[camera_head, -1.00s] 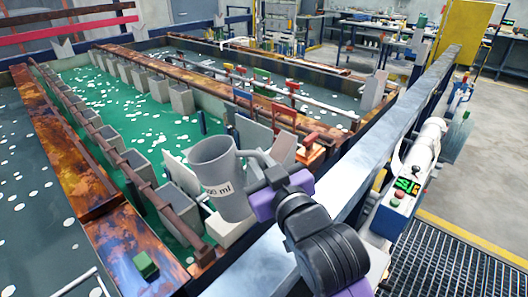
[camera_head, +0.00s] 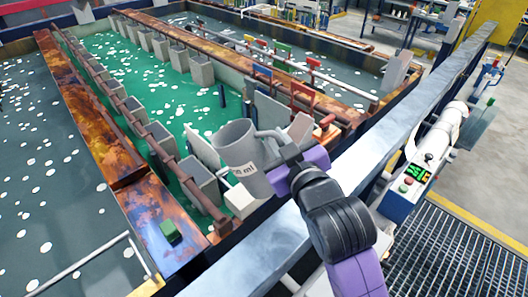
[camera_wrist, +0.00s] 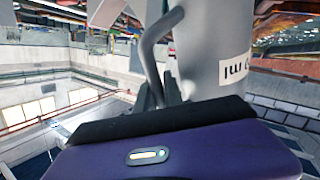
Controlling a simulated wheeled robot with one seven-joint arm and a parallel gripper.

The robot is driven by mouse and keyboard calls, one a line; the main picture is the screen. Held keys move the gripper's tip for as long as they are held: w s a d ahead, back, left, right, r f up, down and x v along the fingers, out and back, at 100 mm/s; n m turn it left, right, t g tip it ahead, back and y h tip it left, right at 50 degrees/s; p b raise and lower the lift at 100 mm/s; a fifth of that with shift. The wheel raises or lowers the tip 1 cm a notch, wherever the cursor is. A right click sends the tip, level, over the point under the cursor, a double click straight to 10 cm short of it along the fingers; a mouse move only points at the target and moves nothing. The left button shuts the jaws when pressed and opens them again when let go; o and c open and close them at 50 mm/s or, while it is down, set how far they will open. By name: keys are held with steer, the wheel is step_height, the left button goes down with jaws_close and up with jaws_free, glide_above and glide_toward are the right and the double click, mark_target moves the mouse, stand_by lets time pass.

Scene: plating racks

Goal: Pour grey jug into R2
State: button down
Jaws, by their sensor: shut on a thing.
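The grey jug (camera_head: 236,152) is held by its handle in my gripper (camera_head: 283,150), slightly tilted, above the near right end of the green-liquid tank (camera_head: 185,105). Its "ml" label faces the camera. The jug also fills the right of the wrist view (camera_wrist: 213,45), with its handle running down to the dark fingers (camera_wrist: 160,95). My gripper is shut on the handle. No label reading R2 can be made out. The jug's contents cannot be seen.
Grey boxes (camera_head: 201,70) line the tank under rusty rails. A grey metal beam (camera_head: 400,110) runs along the right. A control box (camera_head: 404,188) with a green display stands beyond it. A green block (camera_head: 170,231) sits on the rusty near ledge. Dark tanks lie on both sides.

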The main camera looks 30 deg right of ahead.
steer(key=shift+r+n+g+p, duration=0.5)
steer(key=shift+r+n+p, duration=0.15)
steer(key=shift+p, duration=1.9)
steer(key=shift+a, duration=0.1)
steer(key=shift+w+a+r+n, duration=0.15)
steer(key=shift+w+r+n, duration=0.05)
steer(key=shift+n, duration=0.15)
steer(key=shift+g+h, duration=0.4)
steer(key=shift+g, duration=0.1)
steer(key=shift+w+a+n, duration=0.1)
steer(key=shift+n, duration=0.2)
steer(key=shift+w+a, duration=0.1)
steer(key=shift+w+a+n+g, duration=0.15)
steer(key=shift+a+n+g, duration=0.05)
steer(key=shift+n+g, duration=0.3)
steer(key=shift+h, duration=0.3)
